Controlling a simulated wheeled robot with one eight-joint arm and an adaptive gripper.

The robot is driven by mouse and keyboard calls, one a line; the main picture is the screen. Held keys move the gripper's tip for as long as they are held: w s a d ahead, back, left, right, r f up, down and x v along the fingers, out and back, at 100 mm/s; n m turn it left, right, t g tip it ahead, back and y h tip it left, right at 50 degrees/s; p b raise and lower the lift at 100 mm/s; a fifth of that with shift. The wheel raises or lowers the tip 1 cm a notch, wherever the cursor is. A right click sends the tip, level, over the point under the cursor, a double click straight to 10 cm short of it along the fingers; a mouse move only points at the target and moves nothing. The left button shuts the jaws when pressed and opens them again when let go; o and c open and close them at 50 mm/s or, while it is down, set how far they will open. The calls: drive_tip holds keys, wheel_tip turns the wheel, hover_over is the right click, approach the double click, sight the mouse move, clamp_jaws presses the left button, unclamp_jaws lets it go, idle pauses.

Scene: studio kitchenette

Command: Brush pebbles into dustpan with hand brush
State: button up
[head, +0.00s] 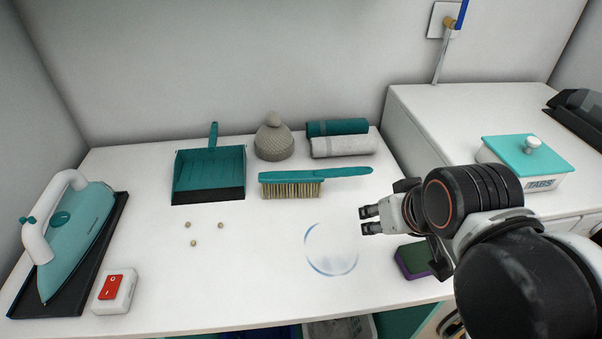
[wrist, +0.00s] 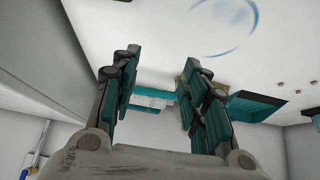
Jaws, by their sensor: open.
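The hand brush (head: 330,174) lies on the white counter, teal handle pointing right and pale bristles at its left part. The teal dustpan (head: 208,168) lies left of it, its dark lip facing the front. Several small beige pebbles, with one pebble (head: 193,243) nearest the front, lie on the counter in front of the dustpan. My gripper (head: 367,219) is open and empty, in front of the brush handle's right end and apart from it. In the wrist view, the fingers of my gripper (wrist: 158,65) stand apart; the right finger partly hides the brush. The dustpan (wrist: 252,107) and pebbles (wrist: 298,91) show there too.
An iron (head: 75,235) on a dark base and a red-switch box (head: 115,290) stand at left. A knitted hat (head: 273,138) and rolled towels (head: 342,146) lie behind the brush. A sponge (head: 411,261) lies near my gripper. A blue ring mark (head: 331,274) is on the counter.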

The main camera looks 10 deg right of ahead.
drive_tip(key=w+r+n+g+p, duration=0.1)
drive_tip(key=w+r+n+p, duration=0.2)
drive_tip(key=w+r+p, duration=0.1)
drive_tip(key=n+g+y+p, duration=0.2)
drive_tip(key=n+g+p, duration=0.3)
drive_tip(key=n+p, duration=0.85)
approach(351, 168)
drive_tip(key=shift+w+a+f+g+p, duration=0.1)
drive_tip(key=shift+w+f+g+p, duration=0.35)
drive_tip(key=shift+p, duration=0.25)
drive_tip(key=shift+s+f, duration=0.1)
drive_tip(key=shift+f, duration=0.05)
drive_tip(key=f+b, duration=0.2)
drive_tip(key=f, duration=0.1)
drive_tip(key=a+f+b, duration=0.1)
drive_tip(key=f+b, duration=0.3)
drive_tip(key=f, duration=0.1)
drive_tip(key=shift+a+f, duration=0.2)
drive_tip(key=shift+f, duration=0.1)
drive_tip(key=shift+c, duration=0.3)
